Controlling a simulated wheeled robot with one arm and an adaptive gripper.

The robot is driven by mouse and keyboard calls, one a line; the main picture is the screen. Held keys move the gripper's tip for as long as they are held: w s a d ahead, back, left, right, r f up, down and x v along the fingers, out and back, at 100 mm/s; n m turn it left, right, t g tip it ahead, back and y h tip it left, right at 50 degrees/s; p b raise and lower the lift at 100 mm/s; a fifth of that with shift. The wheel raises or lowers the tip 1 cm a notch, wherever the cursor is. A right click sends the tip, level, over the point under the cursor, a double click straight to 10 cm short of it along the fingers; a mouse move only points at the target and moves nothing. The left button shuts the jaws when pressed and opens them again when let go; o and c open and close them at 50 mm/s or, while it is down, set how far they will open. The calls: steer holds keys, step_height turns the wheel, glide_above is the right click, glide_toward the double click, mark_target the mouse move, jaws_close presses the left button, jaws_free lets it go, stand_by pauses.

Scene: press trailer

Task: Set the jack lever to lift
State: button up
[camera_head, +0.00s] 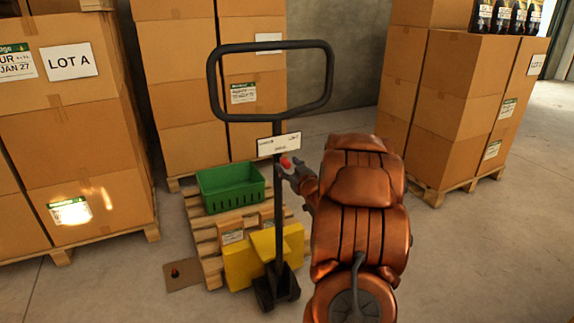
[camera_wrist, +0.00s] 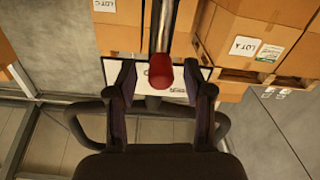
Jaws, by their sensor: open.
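The pallet jack has a dark loop handle (camera_head: 271,47) on an upright pole (camera_head: 278,215) and a yellow body (camera_head: 262,255). A small lever with a red tip (camera_head: 285,161) sits at the pole, just below a white label plate (camera_head: 279,144). My gripper (camera_head: 293,171) is at the lever from the right, partly hidden by my copper arm. In the wrist view the red tip (camera_wrist: 161,71) lies between my two open fingers (camera_wrist: 160,84), with gaps on both sides. The plate (camera_wrist: 176,80) shows behind it. The lever's setting cannot be told.
A green crate (camera_head: 231,188) stands on a wooden pallet (camera_head: 206,240) behind the jack. Stacked cartons on pallets stand left (camera_head: 75,130), behind (camera_head: 180,75) and right (camera_head: 455,110). A brown plate (camera_head: 183,275) lies on the floor. Floor between jack and right stack is open.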

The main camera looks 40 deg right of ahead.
steer(key=shift+w+d, duration=0.2)
steer(key=shift+w, duration=0.45)
steer(key=shift+c, duration=0.2)
jaws_close()
